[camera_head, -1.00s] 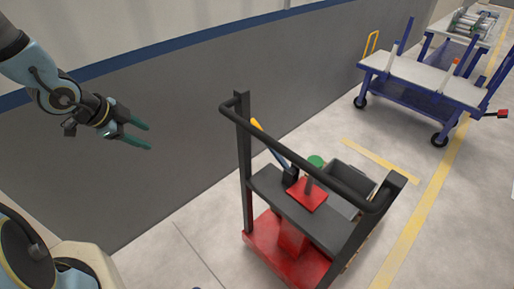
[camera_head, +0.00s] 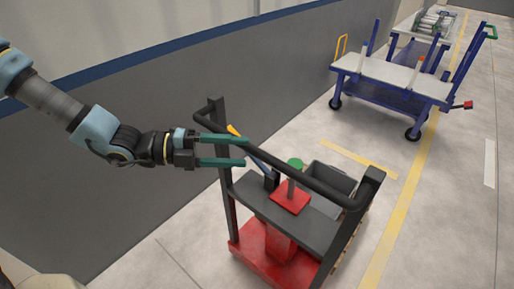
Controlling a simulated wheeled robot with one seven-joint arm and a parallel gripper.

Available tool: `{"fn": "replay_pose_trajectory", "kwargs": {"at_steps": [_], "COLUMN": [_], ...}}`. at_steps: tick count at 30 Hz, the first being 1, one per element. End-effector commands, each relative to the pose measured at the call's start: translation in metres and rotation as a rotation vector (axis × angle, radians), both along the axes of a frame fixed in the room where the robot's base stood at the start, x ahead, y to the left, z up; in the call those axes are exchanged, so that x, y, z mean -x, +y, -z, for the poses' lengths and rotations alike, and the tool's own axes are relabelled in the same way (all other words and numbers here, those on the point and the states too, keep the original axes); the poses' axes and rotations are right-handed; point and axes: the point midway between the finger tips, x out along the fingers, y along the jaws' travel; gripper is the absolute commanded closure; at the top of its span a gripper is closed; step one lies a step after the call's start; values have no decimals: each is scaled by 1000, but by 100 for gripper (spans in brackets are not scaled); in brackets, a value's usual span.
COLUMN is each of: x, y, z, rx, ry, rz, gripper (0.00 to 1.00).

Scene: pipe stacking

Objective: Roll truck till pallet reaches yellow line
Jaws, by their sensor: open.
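The truck (camera_head: 285,208) is a red-based cart with a dark upright frame and a black push bar (camera_head: 312,183) on the near side. A narrow edge of wooden pallet (camera_head: 346,248) shows low behind the truck's right post; most of it is hidden. A short yellow line (camera_head: 358,157) crosses the floor beyond the truck. My gripper (camera_head: 245,151) is open and empty, with its teal fingers pointing right. The fingers overlap the left part of the push bar in the picture. I cannot tell whether they touch it or straddle it.
A grey bin (camera_head: 335,181) sits at the truck's far side. A blue cart (camera_head: 392,80) with a pale top stands further back. A long yellow floor stripe (camera_head: 398,220) runs along the right. A grey wall (camera_head: 110,150) borders the left. The floor between the truck and blue cart is clear.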

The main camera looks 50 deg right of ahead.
Motion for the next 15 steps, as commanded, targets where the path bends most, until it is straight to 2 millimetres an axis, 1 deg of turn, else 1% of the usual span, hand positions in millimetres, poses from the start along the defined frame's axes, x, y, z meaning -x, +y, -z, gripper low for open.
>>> {"fn": "replay_pose_trajectory", "kwargs": {"at_steps": [1,6,10,15], "x": [8,24,32,35], "y": [-7,-25,-32,-36], "z": [-2,2,5,7], "rx": [1,-1,-1,-1], "ry": [5,3,1,-1], "rz": [2,-1,-1,-3], "gripper": [43,43,43,43]}}
